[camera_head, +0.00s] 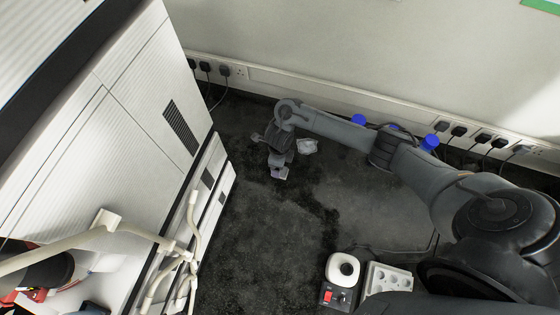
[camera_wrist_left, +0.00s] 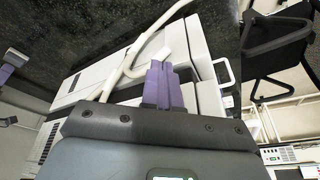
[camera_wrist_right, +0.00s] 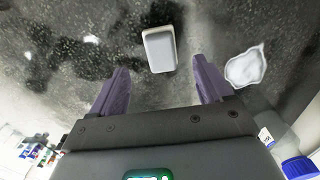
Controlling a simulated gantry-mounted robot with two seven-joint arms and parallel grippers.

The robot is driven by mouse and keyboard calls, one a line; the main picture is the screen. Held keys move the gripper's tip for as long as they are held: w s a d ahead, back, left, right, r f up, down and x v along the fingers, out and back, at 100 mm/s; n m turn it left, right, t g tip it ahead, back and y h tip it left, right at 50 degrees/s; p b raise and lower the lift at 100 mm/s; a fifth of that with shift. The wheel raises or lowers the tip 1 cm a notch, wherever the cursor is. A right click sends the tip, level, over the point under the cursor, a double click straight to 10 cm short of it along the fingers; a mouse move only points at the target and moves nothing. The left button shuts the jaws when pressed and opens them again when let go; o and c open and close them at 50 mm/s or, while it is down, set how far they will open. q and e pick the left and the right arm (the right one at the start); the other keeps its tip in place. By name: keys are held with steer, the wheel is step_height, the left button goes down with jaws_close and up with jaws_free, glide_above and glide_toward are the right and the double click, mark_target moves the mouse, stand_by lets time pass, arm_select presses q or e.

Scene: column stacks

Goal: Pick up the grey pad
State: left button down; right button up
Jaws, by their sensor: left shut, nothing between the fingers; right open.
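The grey pad (camera_wrist_right: 159,49), a small pale grey block with rounded corners, lies on the dark floor in the right wrist view. It is just beyond my right fingertips and roughly between their lines, with none of it gripped. My right gripper (camera_wrist_right: 160,72) is open and empty, pointing at the floor. In the head view the pad (camera_head: 279,173) shows small and pale beside the right gripper (camera_head: 274,153). My left gripper (camera_wrist_left: 163,68) is shut and empty, in front of a white cabinet and pale tubing in the left wrist view.
A crumpled whitish piece (camera_wrist_right: 245,67) lies right of the right fingers. A bottle with a blue cap (camera_wrist_right: 297,166) stands near the lower right. A large white cabinet (camera_head: 140,110) fills the head view's left. Wall sockets and plugs line the back; a white roll (camera_head: 342,267) is at the bottom.

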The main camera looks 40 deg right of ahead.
steer(key=shift+f, duration=1.15)
step_height(320, 180, down, 3)
steer(key=shift+f+b, duration=0.1)
steer(key=shift+b, duration=0.2)
steer(key=shift+d+f, duration=0.1)
steer(key=shift+f, duration=0.5)
steer(key=c, duration=1.1)
steer(key=shift+c, duration=0.2)
steer(key=shift+r, duration=0.2)
